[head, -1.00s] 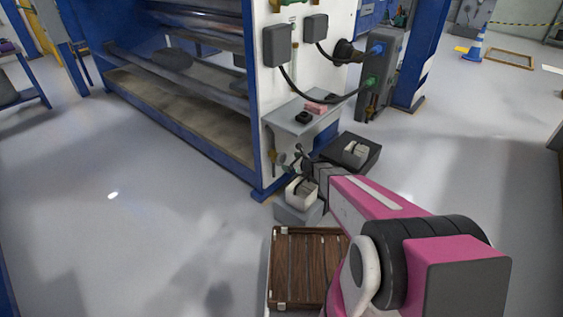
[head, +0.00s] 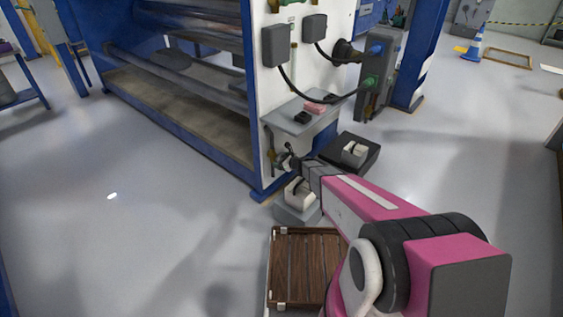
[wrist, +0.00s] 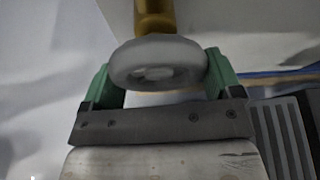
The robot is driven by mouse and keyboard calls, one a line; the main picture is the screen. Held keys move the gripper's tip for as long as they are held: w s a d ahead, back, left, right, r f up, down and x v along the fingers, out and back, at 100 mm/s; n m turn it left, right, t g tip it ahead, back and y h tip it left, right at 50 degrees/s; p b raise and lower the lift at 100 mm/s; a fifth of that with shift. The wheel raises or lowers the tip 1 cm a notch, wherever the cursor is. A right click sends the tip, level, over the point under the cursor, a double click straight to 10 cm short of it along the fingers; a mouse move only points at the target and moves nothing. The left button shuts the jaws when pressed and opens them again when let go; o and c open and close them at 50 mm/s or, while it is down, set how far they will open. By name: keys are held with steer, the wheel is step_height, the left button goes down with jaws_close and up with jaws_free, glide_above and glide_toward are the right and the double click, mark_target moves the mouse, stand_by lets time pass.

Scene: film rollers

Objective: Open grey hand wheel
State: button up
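The grey hand wheel (wrist: 158,62) is a thick round rim with a hub, on a brass-coloured stem (wrist: 154,16), in the wrist view. My gripper (wrist: 162,75) has two green fingers set wide apart, one on each side of the wheel. The wheel's rim lies between the fingertips, very close to both; I cannot tell whether they touch it. In the head view my gripper (head: 288,162) is low at the end of the white machine panel, below a small grey shelf. There the wheel is too small and covered to make out.
The white panel (head: 290,75) with blue frame stands right by my gripper. The grey shelf (head: 302,118) juts out above it. A grey block with a white top (head: 297,205) and a dark box (head: 350,152) are close by. A wooden crate (head: 305,250) lies in front. Floor at left is clear.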

steer(key=shift+n, duration=0.3)
steer(key=shift+n+t+h, duration=0.5)
steer(key=shift+n+t, duration=0.2)
steer(key=shift+n, duration=0.3)
steer(key=n+t, duration=0.2)
steer(key=n, duration=0.1)
steer(key=shift+w+d+h, duration=0.1)
steer(key=shift+h, duration=0.3)
steer(key=n+t, duration=0.1)
steer(key=n, duration=0.2)
steer(key=shift+r+t, duration=0.1)
steer(key=shift+t, duration=0.3)
steer(key=shift+n+t, duration=0.4)
steer(key=shift+n, duration=1.1)
steer(key=shift+r, duration=0.1)
